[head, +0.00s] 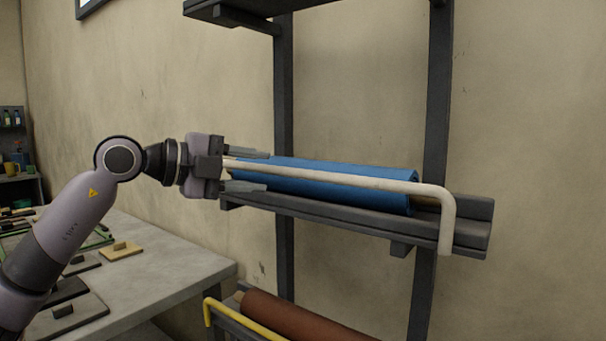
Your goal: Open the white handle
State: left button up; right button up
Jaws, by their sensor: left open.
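The white handle (365,181) is a long bar that runs across the front of a dark shelf and bends down at its right end, in front of a blue roll (320,176). My left gripper (258,170) is open at the handle's left end. One finger shows above the bar and one below it, with gaps between. The handle's left end is hidden behind or inside the gripper. I cannot tell whether the fingers touch it. My right gripper is not in view.
The dark shelf (470,236) is fixed to two uprights on the wall. Below it are a yellow handle (238,316) and a brown roll (300,318). A grey table (170,262) with flat pieces on it stands at the left, under my arm.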

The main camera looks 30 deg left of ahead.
aim_at(282, 172)
pick_arm(q)
jog(key=shift+w+a+r, duration=0.1)
jog(key=shift+w+r, duration=0.05)
jog(key=shift+w, duration=0.05)
jog(key=shift+w+p, duration=0.25)
jog(key=shift+p, duration=0.05)
jog(key=p+x, duration=0.1)
jog(key=x, duration=0.3)
jog(key=shift+w+d, duration=0.25)
jog(key=shift+d, duration=0.05)
jog(key=shift+w+d+f+p, duration=0.3)
jog(key=shift+w+p, duration=0.05)
jog(key=shift+w, duration=0.25)
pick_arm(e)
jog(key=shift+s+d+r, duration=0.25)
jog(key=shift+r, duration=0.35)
pick_arm(q)
grip_shut()
